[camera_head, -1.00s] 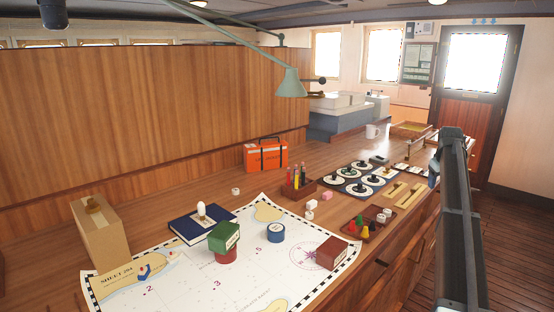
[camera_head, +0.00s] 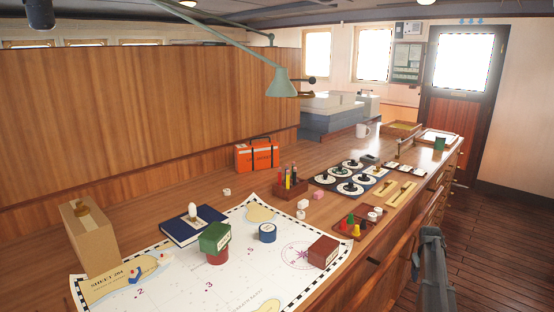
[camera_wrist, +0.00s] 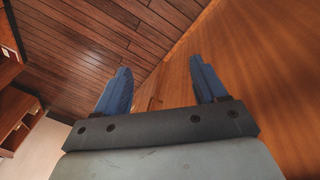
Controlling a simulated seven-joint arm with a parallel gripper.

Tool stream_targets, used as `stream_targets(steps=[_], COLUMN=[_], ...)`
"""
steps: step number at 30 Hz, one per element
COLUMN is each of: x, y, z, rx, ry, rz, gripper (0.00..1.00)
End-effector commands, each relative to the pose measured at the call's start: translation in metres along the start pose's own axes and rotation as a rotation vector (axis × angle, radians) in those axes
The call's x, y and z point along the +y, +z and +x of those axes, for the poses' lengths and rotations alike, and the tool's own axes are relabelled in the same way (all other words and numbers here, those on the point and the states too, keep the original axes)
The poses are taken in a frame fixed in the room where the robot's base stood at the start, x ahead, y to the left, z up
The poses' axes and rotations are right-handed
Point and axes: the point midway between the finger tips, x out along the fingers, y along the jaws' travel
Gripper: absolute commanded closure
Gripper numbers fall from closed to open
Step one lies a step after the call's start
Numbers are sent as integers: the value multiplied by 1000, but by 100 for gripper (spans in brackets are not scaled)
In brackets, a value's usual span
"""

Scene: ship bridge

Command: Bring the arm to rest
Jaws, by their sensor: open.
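My gripper (camera_wrist: 160,88) shows in the wrist view with its two blue fingers spread apart and nothing between them. Beyond the fingers are the plank floor (camera_wrist: 90,45) and a wooden cabinet face (camera_wrist: 250,60). In the head view, part of my arm (camera_head: 431,268) shows at the lower right, beside the counter's front and over the floor. The fingers are not visible in the head view.
The floor at right (camera_head: 500,230) is clear.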

Motion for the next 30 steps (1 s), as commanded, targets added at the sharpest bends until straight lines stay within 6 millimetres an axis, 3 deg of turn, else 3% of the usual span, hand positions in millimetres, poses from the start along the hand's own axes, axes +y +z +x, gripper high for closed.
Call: stream_targets(steps=[1, 3, 11, 15, 21, 30], x=[-22, -48, -133, -178, -239, -317], y=[16, 30, 92, 132, 198, 306], z=[17, 38, 102, 132, 167, 201], rx=[-17, -38, -113, -158, -226, -332], ry=[-13, -29, -78, -102, -134, -170], rz=[-9, -19, -49, -67, -93, -130], gripper=[29, 29, 29, 29, 29, 29])
